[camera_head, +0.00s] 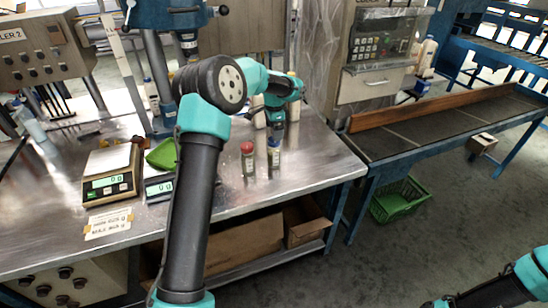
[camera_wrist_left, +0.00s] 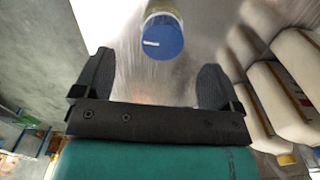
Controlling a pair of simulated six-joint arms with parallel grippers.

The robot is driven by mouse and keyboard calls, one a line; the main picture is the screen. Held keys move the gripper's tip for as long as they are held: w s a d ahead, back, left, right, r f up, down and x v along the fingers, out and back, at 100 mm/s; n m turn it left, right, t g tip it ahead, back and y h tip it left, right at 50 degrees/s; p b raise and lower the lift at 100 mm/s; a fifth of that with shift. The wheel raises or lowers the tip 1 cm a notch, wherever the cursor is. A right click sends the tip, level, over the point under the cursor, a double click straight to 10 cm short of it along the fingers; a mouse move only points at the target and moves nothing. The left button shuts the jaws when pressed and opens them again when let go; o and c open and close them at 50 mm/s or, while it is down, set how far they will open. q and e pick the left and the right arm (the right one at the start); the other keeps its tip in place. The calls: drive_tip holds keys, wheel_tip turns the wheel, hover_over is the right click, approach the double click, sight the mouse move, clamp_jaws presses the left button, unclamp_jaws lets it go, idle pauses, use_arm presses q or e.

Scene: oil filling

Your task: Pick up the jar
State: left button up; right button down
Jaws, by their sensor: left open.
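A small clear jar with a blue lid (camera_head: 274,160) stands upright on the metal table near its front right edge. A similar jar with a red lid (camera_head: 248,162) stands just left of it. My left gripper (camera_head: 277,130) is above and behind the blue-lidded jar, pointing down. In the left wrist view its two dark fingers (camera_wrist_left: 153,82) are spread with nothing between them. The blue lid (camera_wrist_left: 164,38) shows just beyond the fingertips, roughly centred between them and apart from both. Of my right arm only links show at the bottom right; its gripper is not visible.
Two scales (camera_head: 110,178) (camera_head: 158,189) and a green tray (camera_head: 163,153) sit left of the jars. Pale bottles stand close by at the right of the left wrist view (camera_wrist_left: 285,95). A conveyor (camera_head: 430,130) runs on the right. A green basket (camera_head: 400,200) is on the floor.

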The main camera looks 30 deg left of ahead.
sight(274, 146)
use_arm(q)
drive_tip(key=shift+f, duration=1.9)
drive_tip(key=shift+f, duration=0.1)
drive_tip(key=shift+w+a+f, duration=0.1)
drive_tip(key=shift+f, duration=2.4)
drive_tip(key=shift+c, duration=0.4)
drive_tip(key=c, duration=1.3)
drive_tip(key=shift+r, duration=0.1)
